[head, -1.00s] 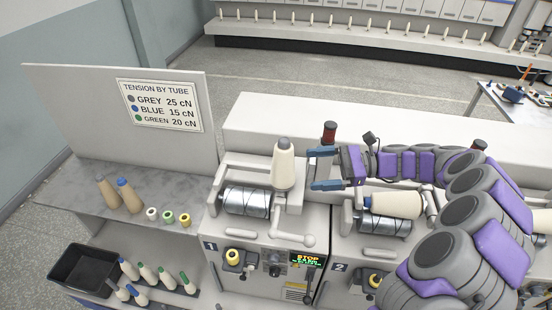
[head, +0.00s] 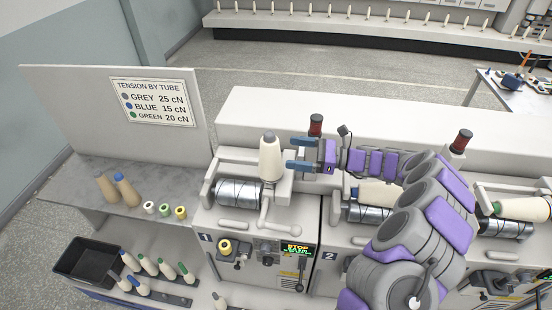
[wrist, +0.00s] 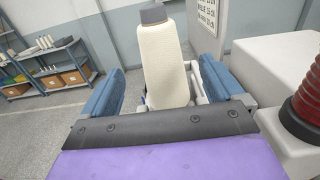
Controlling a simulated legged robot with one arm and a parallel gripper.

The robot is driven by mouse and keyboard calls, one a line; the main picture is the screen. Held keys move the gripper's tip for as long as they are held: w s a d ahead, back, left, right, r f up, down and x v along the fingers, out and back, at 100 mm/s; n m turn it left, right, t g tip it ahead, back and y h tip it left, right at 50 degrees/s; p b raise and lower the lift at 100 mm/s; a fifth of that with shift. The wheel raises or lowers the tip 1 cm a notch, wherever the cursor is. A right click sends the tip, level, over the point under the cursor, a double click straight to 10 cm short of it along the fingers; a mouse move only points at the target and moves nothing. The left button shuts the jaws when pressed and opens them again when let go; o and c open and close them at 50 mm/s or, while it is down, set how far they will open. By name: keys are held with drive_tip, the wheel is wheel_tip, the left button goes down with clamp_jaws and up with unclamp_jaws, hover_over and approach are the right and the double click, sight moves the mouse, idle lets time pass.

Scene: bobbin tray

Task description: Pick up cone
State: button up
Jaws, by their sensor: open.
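A cream yarn cone (head: 270,158) with a grey tip stands upright on top of machine 1, above its steel drum. My gripper (head: 291,154) is open, with its blue fingers pointing left at the cone from the right side. In the wrist view the cone (wrist: 164,62) stands ahead, centred between the two spread blue fingers (wrist: 162,88). The cone's lower end is hidden behind my gripper in that view. I cannot tell whether the fingertips reach around the cone.
A steel drum (head: 239,193) and a white crank handle (head: 268,222) sit close to the cone. A red-topped post (head: 315,126) stands just behind my gripper. A black bin (head: 90,261) is below.

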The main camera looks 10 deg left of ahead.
sight(264, 151)
drive_tip(key=a, duration=0.6)
drive_tip(key=a+f, duration=0.1)
drive_tip(key=a, duration=0.2)
drive_tip(key=shift+s+a, duration=0.2)
drive_tip(key=shift+a, duration=0.1)
drive_tip(key=shift+d+r, duration=0.3)
drive_tip(key=shift+d, duration=0.35)
drive_tip(key=a, duration=0.2)
drive_tip(key=shift+a+f, duration=0.25)
drive_tip(key=shift+a, duration=0.05)
drive_tip(key=c, duration=0.4)
drive_tip(key=shift+s+a, duration=0.1)
drive_tip(key=shift+a, duration=0.1)
drive_tip(key=shift+c, duration=1.3)
drive_tip(key=shift+d+r, duration=0.1)
drive_tip(key=shift+d, duration=0.7)
drive_tip(key=c, duration=0.4)
drive_tip(key=shift+a, duration=0.15)
drive_tip(key=shift+c, duration=0.2)
